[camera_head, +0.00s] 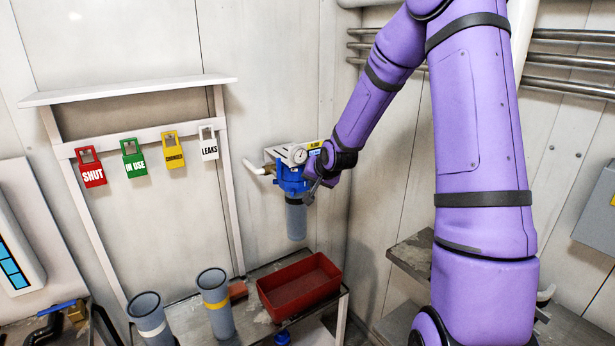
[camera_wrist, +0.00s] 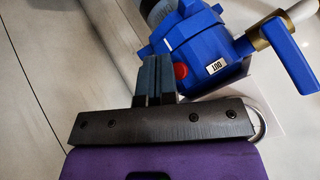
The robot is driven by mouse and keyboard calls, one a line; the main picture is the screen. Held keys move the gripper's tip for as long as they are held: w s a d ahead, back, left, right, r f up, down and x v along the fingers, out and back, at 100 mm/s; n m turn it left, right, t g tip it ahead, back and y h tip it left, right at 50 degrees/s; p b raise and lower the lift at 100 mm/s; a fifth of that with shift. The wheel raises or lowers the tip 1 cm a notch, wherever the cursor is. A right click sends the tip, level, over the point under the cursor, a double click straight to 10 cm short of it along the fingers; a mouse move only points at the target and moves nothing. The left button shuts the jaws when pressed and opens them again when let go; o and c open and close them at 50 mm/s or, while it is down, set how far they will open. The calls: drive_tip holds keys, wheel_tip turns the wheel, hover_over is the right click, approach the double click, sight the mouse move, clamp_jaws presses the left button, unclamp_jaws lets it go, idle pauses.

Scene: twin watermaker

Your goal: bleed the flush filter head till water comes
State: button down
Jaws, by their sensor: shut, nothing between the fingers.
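The flush filter has a blue head (camera_head: 291,178) on a wall bracket, with a grey bowl (camera_head: 296,220) hanging below it. In the wrist view the blue head (camera_wrist: 205,47) shows a round red button (camera_wrist: 181,71), an OUT label and a blue lever handle (camera_wrist: 291,55) on a brass fitting (camera_wrist: 257,38). My gripper (camera_wrist: 149,66) is shut and empty, its fingertips beside the head, just left of the red button. I cannot tell if they touch the head. In the head view my gripper (camera_head: 312,188) is at the right side of the filter, partly hiding it. No water shows.
A pressure gauge (camera_head: 299,155) sits above the head. Below are a red tray (camera_head: 300,300) and two grey cylinders, one with a yellow band (camera_head: 216,303) and one with a white band (camera_head: 151,322). Coloured tags hang on a rack (camera_head: 130,92) at left. Pipes run along the right wall.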

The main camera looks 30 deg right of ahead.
drive_tip(key=shift+s+d, duration=0.1)
drive_tip(key=shift+s, duration=2.45)
drive_tip(key=shift+r, duration=0.1)
drive_tip(key=s+a+r+n+g+h, duration=0.1)
drive_tip(key=s+a+r+n, duration=0.1)
drive_tip(key=s+a+r, duration=0.4)
drive_tip(key=s+a+r+n+g, duration=0.1)
drive_tip(key=s+a+r+n, duration=0.2)
drive_tip(key=s+r, duration=0.5)
drive_tip(key=s+a+r+n, duration=0.1)
drive_tip(key=s+a+r, duration=0.2)
drive_tip(key=s, duration=0.6)
drive_tip(key=s+a+r+n+g+y, duration=0.1)
drive_tip(key=s+a+r+n, duration=0.1)
drive_tip(key=s, duration=0.7)
wheel_tip(320, 180, up, 2)
drive_tip(key=shift+a+r+g+y, duration=0.1)
drive_tip(key=shift+a+g+y, duration=0.2)
drive_tip(key=shift+a, duration=0.15)
